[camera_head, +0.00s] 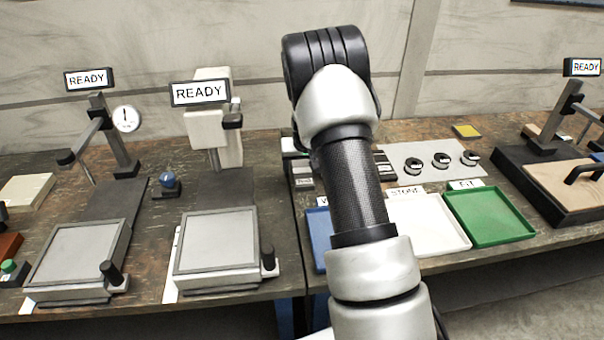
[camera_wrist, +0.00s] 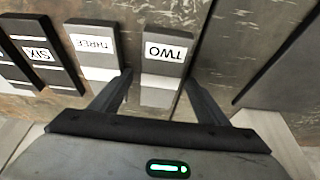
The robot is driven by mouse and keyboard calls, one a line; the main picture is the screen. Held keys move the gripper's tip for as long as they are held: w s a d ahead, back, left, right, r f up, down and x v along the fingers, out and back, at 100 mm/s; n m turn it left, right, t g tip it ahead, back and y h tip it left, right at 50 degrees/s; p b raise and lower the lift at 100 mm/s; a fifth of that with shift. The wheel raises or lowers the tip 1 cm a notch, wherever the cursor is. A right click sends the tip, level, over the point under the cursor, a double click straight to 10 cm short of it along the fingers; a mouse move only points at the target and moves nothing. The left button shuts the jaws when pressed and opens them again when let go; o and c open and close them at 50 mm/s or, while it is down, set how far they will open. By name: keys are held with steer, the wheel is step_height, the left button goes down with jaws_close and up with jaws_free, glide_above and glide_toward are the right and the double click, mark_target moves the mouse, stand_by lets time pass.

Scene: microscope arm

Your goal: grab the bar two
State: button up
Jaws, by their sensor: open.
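Bar two is a dark block with a white "TWO" label, upside down in the wrist view (camera_wrist: 167,50), and a pale grey band at its near end. My gripper (camera_wrist: 160,80) is open, with one finger on each side of that near end. The fingers look apart from the bar; its exact depth between them cannot be told. Bar three (camera_wrist: 95,47) lies just left of it, close to the left finger.
Bar six (camera_wrist: 40,55) lies further left in the wrist view. In the head view, a white tray (camera_head: 428,232) and a green tray (camera_head: 490,214) stand right of my arm, with a mostly hidden blue tray (camera_head: 318,236) left of it. A grey mat (camera_head: 432,155) holds several dark rings.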

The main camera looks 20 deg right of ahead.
steer(key=shift+c, duration=0.5)
jaws_close()
steer(key=shift+w+r, duration=0.15)
steer(key=shift+r, duration=0.05)
steer(key=shift+r, duration=0.1)
